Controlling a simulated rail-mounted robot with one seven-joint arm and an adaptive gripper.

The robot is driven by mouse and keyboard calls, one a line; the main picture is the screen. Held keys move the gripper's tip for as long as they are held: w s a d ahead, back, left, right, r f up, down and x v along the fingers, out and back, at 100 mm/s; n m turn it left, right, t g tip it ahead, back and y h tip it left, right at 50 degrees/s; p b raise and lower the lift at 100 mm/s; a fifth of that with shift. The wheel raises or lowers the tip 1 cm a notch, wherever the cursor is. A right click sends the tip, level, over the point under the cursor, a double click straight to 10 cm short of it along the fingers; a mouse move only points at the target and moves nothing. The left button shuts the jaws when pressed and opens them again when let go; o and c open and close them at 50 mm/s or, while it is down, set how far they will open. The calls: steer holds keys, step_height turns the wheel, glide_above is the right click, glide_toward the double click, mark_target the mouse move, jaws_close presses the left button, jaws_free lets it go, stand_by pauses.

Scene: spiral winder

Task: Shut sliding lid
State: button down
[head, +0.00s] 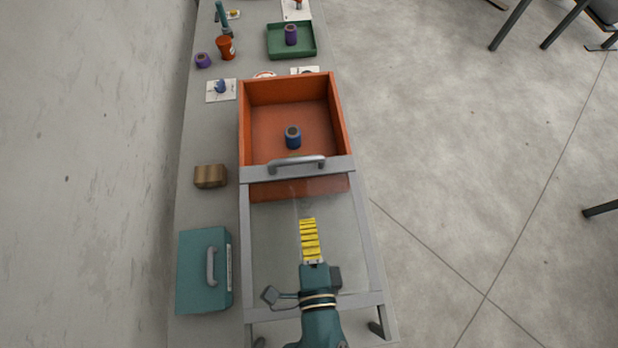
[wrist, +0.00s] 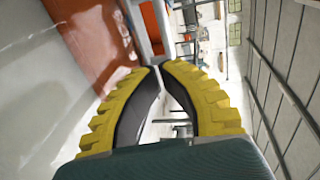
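The sliding lid (head: 340,170) is a clear panel in a grey frame, with a grey bar handle (head: 297,162) on its far edge. It covers only the near part of the orange box (head: 244,115); the far part is uncovered. A blue spool (head: 293,138) stands inside the uncovered part. My gripper (head: 308,221) has yellow ribbed fingers and is over the clear panel, on the near side of the handle and apart from it. In the wrist view my gripper (wrist: 160,66) has its fingertips together with nothing between them. The orange box wall shows at the upper left there.
A teal case (head: 190,270) with a handle and a brown block (head: 210,176) stand left of the lid. Beyond the box are a green tray (head: 272,50) with a purple spool (head: 291,35), an orange cup (head: 226,48) and another purple spool (head: 203,60). A wall is at left.

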mark_target(301, 180)
steer(key=w, duration=0.4)
steer(key=w+f+p, duration=0.1)
steer(key=w, duration=0.4)
steer(key=w+f, duration=0.1)
steer(key=w, duration=0.3)
steer(key=shift+w+a+f, duration=0.2)
steer(key=shift+w, duration=0.2)
